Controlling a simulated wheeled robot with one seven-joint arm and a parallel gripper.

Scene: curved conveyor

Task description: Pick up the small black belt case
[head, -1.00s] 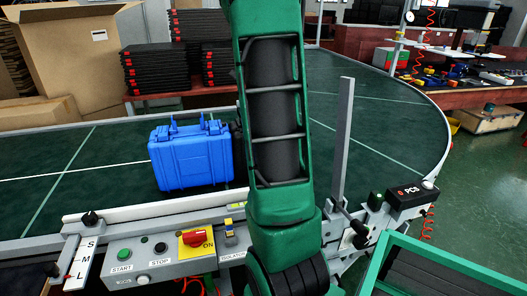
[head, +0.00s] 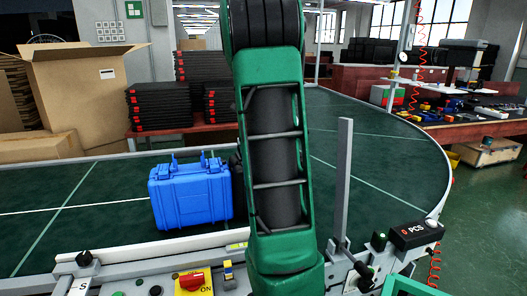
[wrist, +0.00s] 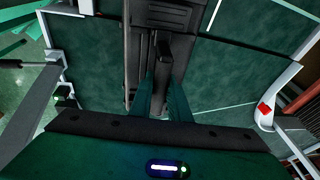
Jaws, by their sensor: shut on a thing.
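The black case (wrist: 140,45) is in the upper middle of the wrist view, with a raised dark handle-like part facing my gripper. My gripper (wrist: 162,88) has its two green fingers close together on either side of that part, shut on the case. The exact contact is partly hidden by the fingers. In the head view my arm covers the gripper and nearly all of the black case; only a dark sliver shows beside the blue case.
A blue case (head: 190,193) stands on the green curved conveyor (head: 90,205), just left of my arm. An upright grey post (head: 343,185) rises at the conveyor's near edge, right of my arm. A PCS counter box (head: 416,232) sits at the right. The conveyor's far right is clear.

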